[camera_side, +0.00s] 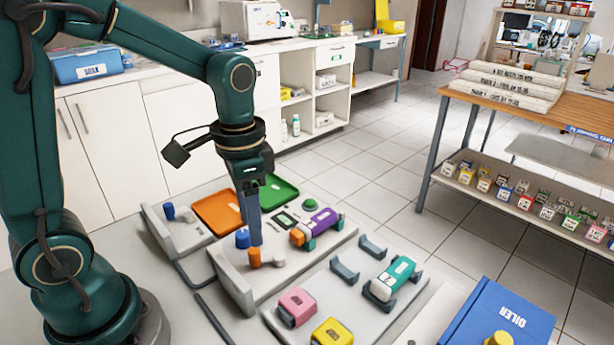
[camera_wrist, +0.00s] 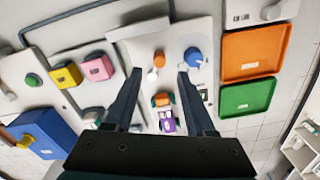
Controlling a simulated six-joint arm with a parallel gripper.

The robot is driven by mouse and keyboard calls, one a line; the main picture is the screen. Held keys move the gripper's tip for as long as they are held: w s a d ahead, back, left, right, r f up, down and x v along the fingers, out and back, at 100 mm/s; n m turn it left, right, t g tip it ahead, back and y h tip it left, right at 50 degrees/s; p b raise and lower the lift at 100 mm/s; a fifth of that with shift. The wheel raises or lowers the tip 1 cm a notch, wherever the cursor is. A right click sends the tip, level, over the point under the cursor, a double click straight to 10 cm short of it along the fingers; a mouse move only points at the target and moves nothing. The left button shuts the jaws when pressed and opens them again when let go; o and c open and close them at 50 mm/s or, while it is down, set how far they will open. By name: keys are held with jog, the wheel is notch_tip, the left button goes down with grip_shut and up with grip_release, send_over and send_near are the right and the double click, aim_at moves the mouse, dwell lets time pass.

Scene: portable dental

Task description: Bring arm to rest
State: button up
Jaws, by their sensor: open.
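My green arm reaches over a white stepped bench unit. My gripper (camera_side: 255,243) points down near a small orange cylinder (camera_side: 254,258), with a white peg (camera_side: 279,259) and a blue cylinder (camera_side: 242,238) close by. In the wrist view, the fingers of my gripper (camera_wrist: 158,74) stand wide apart with nothing held between them. The orange cylinder (camera_wrist: 159,60) and white peg (camera_wrist: 152,76) show in the gap. The blue cylinder (camera_wrist: 192,57) is by one fingertip. I cannot tell the exact height of the fingertips above the surface.
An orange tray (camera_side: 218,212) and a green tray (camera_side: 278,191) lie behind. A purple-and-orange block (camera_side: 318,226) and a teal block (camera_side: 393,279) sit in holders to the right. Pink (camera_side: 297,306) and yellow (camera_side: 331,333) blocks are in front, with a blue box (camera_side: 500,315) at right.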

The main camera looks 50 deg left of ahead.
jog(key=shift+w+r, duration=0.1)
jog(key=shift+r, duration=0.15)
jog(key=s+d+r+n+t, duration=0.2)
jog(key=s+r+n+t, duration=0.1)
jog(key=s+r+t, duration=0.2)
jog(key=s, duration=0.2)
jog(key=shift+s+r+n+t, duration=0.25)
jog(key=shift+s+n+t, duration=0.05)
dwell(0.6)
